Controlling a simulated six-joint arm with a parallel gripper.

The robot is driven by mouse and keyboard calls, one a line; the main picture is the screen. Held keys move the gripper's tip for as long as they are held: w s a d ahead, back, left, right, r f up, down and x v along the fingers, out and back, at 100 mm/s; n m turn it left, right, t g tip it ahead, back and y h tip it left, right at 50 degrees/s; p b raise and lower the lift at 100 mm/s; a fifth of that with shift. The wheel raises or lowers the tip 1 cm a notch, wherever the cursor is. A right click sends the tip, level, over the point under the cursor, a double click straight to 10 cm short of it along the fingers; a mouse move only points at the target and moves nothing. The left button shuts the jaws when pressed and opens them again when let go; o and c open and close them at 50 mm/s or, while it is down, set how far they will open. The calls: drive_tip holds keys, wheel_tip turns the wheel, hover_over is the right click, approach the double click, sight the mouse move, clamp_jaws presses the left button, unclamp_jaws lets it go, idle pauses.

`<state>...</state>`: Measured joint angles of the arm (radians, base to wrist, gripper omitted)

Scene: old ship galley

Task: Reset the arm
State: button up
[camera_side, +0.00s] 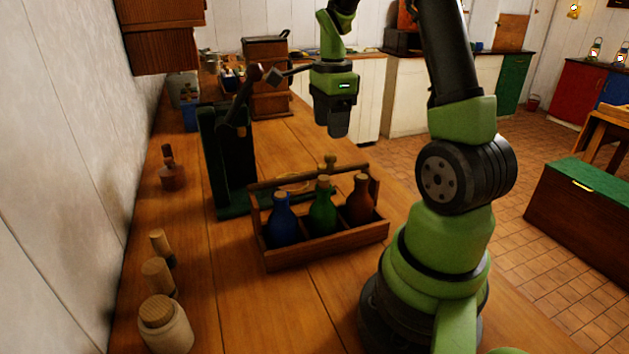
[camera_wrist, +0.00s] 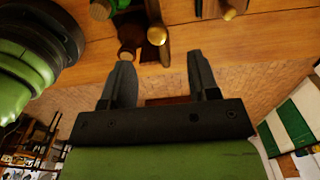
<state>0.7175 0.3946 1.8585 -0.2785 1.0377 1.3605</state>
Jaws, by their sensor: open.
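My gripper (camera_side: 338,128) hangs in the air above the far part of the wooden counter, pointing down, behind the bottle carrier. In the wrist view, my gripper (camera_wrist: 158,80) shows two dark fingers spread apart with nothing between them. The wooden carrier (camera_side: 330,241) stands on the counter and holds a blue bottle (camera_side: 282,222), a green bottle (camera_side: 322,210) and a brown bottle (camera_side: 360,202), all upright with corks. The brown bottle also shows from above in the wrist view (camera_wrist: 128,32). My gripper is apart from the carrier and bottles.
A dark green press-like stand with a lever (camera_side: 222,160) stands left of the carrier. A wooden box-like grinder (camera_side: 268,85) is behind. A corked jar (camera_side: 165,328) and several small corked items line the wall. A green-topped chest (camera_side: 580,205) stands on the floor at right.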

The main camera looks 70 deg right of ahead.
drive_tip(key=shift+r, duration=0.4)
drive_tip(key=a+r+n+t, duration=0.3)
drive_tip(key=a+r+n, duration=0.5)
drive_tip(key=a+n, duration=0.3)
drive_tip(key=s+a+r+n+t+y, duration=0.2)
drive_tip(key=s+a+n+t, duration=0.2)
drive_tip(key=s+a+n, duration=0.4)
drive_tip(key=a+n, duration=0.3)
drive_tip(key=n, duration=0.1)
